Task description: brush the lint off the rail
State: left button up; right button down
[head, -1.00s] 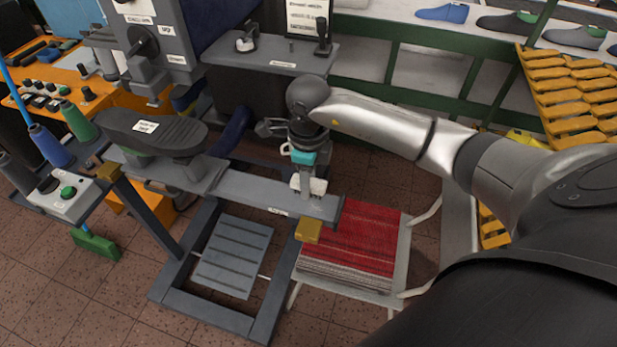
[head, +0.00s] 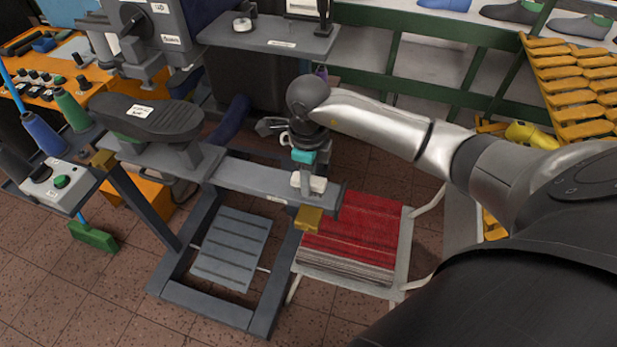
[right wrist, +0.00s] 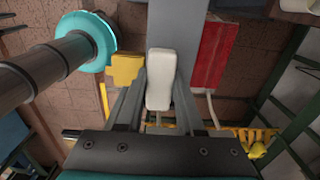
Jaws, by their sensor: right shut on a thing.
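The rail (head: 255,180) is a grey flat bar running from a shoe-last stand to a free end at the right, with a yellow block (head: 309,219) at that end. My right gripper (head: 310,183) is over the rail near its free end, pointing down. In the right wrist view its two grey fingers (right wrist: 158,92) are shut on a white block (right wrist: 159,75), which I take for the brush. The rail (right wrist: 178,22) lies beyond it there. I cannot tell whether the block touches the rail. No lint shows clearly. My left gripper is not in view.
A dark shoe-shaped form (head: 150,118) stands on the rail's left part. A stool with a red striped seat (head: 360,232) stands right of the rail end. A grey shelf (head: 270,38) is behind. Spools (head: 45,135) stand at the left.

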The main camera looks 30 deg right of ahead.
aim_at(321, 182)
jog(key=shift+f+b, duration=0.95)
jog(key=shift+f, duration=0.15)
jog(key=shift+s+d+r+p, duration=0.15)
jog(key=shift+s+d+p, duration=0.3)
jog(key=shift+s+d, duration=0.8)
jog(key=shift+s, duration=0.2)
jog(key=shift+w+a, duration=0.4)
jog(key=shift+w, duration=0.05)
jog(key=shift+w+a+r+b, duration=0.1)
jog(key=shift+w+a+b, duration=0.55)
jog(key=shift+w+a, duration=0.3)
jog(key=shift+d, duration=0.1)
